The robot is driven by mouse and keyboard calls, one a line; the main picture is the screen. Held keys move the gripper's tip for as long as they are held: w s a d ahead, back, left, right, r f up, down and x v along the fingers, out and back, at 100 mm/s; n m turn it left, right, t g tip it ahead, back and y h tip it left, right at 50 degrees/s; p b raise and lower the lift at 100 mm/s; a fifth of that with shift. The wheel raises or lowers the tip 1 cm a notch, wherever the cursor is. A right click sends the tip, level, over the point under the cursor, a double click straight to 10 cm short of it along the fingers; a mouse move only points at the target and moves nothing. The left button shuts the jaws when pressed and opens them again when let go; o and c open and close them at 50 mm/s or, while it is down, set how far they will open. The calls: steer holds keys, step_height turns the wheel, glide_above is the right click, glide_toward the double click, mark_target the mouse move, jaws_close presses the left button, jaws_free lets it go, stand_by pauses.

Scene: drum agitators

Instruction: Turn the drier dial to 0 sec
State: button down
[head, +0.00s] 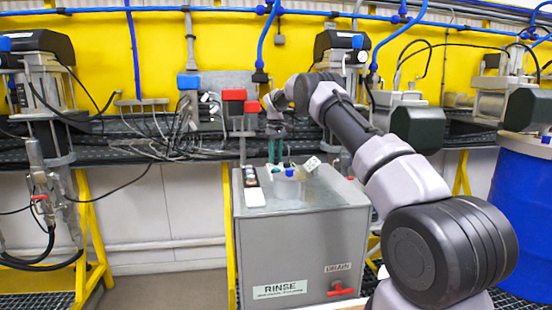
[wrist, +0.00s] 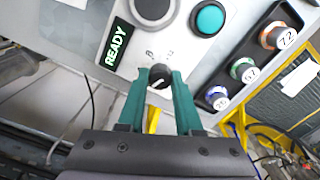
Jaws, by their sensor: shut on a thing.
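A small black dial (wrist: 159,74) with a white pointer mark sits on the grey control panel (wrist: 185,52) in the wrist view. The faint markings beside it are too blurred to read. My gripper (wrist: 160,82) has two teal fingers, one on each side of the dial, shut on it. The dial cannot be made out there. A lit display (wrist: 116,45) on the panel reads READY.
The panel also carries a large grey knob (wrist: 154,8), a teal button (wrist: 209,19) and several small numbered indicators, one reading 72 (wrist: 284,36). Cables (head: 165,140) hang behind to the left.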

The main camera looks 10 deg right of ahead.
mark_target(276, 159)
steer(key=shift+r+n, duration=0.1)
steer(key=shift+n, duration=1.8)
steer(key=c, duration=0.6)
jaws_free()
step_height(276, 159, up, 11)
steer(key=shift+f, duration=0.15)
